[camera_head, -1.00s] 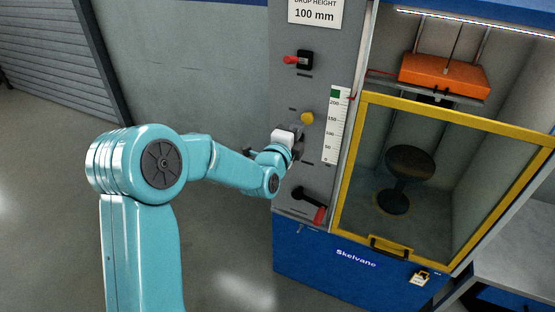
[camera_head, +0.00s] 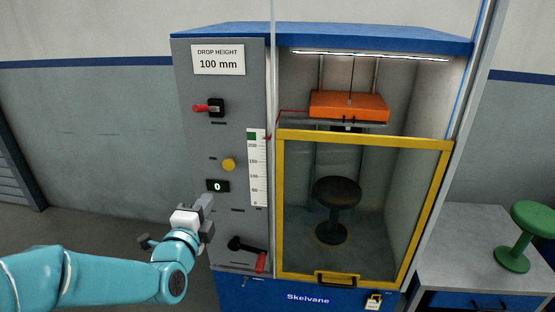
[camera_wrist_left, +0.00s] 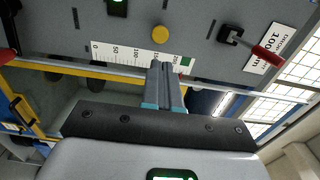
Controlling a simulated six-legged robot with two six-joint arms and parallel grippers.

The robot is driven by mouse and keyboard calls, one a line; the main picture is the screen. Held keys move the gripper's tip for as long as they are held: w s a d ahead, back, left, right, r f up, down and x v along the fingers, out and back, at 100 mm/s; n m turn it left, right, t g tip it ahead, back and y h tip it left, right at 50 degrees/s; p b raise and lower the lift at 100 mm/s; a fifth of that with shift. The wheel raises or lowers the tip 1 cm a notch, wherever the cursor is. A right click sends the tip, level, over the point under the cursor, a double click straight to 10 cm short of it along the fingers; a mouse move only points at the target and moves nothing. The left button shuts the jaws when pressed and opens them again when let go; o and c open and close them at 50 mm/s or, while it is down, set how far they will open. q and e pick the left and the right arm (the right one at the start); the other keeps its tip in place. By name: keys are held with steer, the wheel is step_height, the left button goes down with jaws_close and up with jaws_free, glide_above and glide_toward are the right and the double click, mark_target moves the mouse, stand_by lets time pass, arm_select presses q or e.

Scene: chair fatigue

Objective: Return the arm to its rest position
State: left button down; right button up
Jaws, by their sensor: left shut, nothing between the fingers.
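My left arm comes in at the lower left of the head view. Its gripper (camera_head: 207,204) is shut and empty, in front of the lower left part of the grey control panel (camera_head: 187,140), just below the small display (camera_head: 217,186) that reads 0. Whether it touches the panel I cannot tell. In the left wrist view the closed fingers (camera_wrist_left: 165,75) point toward the panel, with the yellow button (camera_wrist_left: 160,34) and the scale beyond them. My right gripper is not in view.
The panel also has a red-tipped switch (camera_head: 208,108) and a black lever with red grip (camera_head: 247,250). The yellow-framed door (camera_head: 364,137) is down before a dark stool (camera_head: 336,194); an orange block (camera_head: 348,106) hangs above. A green stool (camera_head: 528,236) stands on the right bench.

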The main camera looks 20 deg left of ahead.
arm_select(q)
steer(key=s+d+f+g+h, duration=0.1)
steer(key=d+f+g+h, duration=0.15)
steer(key=d+f, duration=0.45)
steer(key=s+d+f+n+g+h, duration=0.1)
steer(key=s+d+f+g, duration=0.15)
steer(key=f, duration=0.95)
steer(key=d+f+g+h, duration=0.25)
steer(key=d+f, duration=0.35)
steer(key=f, duration=0.3)
steer(key=s+d+f+n+g+h, duration=0.1)
steer(key=s+d+f+n+g, duration=0.3)
steer(key=s+n, duration=0.4)
steer(key=s+d+f+n+g+h, duration=0.1)
steer(key=s+d+f+n+g, duration=0.3)
steer(key=s+f+n, duration=0.4)
steer(key=s+f+g, duration=0.1)
steer(key=s, duration=0.3)
steer(key=shift+d+g, duration=0.15)
steer(key=shift+g, duration=0.2)
steer(key=shift+s, duration=0.1)
